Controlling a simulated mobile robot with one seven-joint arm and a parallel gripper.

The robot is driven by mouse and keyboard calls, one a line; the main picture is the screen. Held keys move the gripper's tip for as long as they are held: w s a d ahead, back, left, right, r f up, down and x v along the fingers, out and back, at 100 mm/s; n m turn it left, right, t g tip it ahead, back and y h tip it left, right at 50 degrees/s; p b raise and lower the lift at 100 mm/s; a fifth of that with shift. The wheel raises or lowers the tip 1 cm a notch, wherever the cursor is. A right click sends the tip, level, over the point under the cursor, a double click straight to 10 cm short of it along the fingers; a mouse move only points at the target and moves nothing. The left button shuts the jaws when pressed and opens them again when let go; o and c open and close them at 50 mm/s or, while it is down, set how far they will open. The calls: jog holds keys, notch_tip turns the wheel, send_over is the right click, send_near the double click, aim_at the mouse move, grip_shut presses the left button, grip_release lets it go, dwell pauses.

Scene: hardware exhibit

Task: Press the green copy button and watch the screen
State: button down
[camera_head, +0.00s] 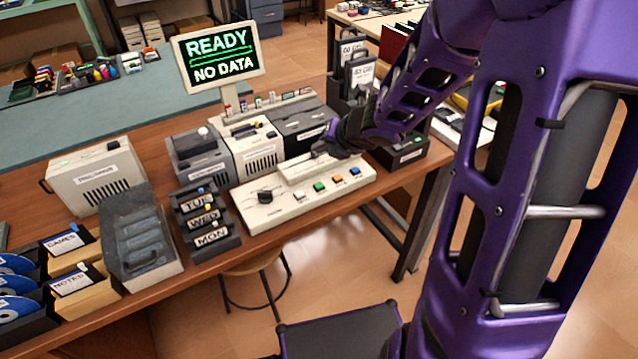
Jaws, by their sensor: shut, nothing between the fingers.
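The cream control panel (275,212) lies near the front edge of the wooden desk. Its green button (320,187) sits in a row with an orange button (338,179) and a blue button (354,171), right of a black knob (265,196). The screen (219,58) stands behind on a post and reads "READY" and "NO DATA" in green and white on black. My gripper (318,152) is shut and empty. In the picture it is just above the panel's back part, behind the green button; I cannot tell whether it touches the panel.
Grey and cream drive units (257,150) stand behind the panel. A rack labelled TUE, WED, MON (207,219) is left of it. Dark holders with labelled disks (358,75) stand behind my arm. A stool (250,264) is below the desk's front edge.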

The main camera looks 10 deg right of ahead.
jog(key=shift+f, duration=0.1)
jog(key=b, duration=0.6)
send_over(319, 186)
jog(key=f, duration=0.6)
jog(key=shift+s+d+f, duration=0.15)
jog(key=shift+s+d, duration=0.05)
jog(key=shift+s, duration=0.2)
jog(key=shift+f+b, duration=0.65)
jog(key=shift+f, duration=0.5)
jog(key=shift+f, duration=0.15)
jog(key=shift+f, duration=0.3)
jog(key=shift+f, duration=0.4)
dwell(0.7)
jog(key=shift+r, duration=0.15)
jog(key=shift+r+p, duration=0.7)
jog(key=shift+r, duration=0.1)
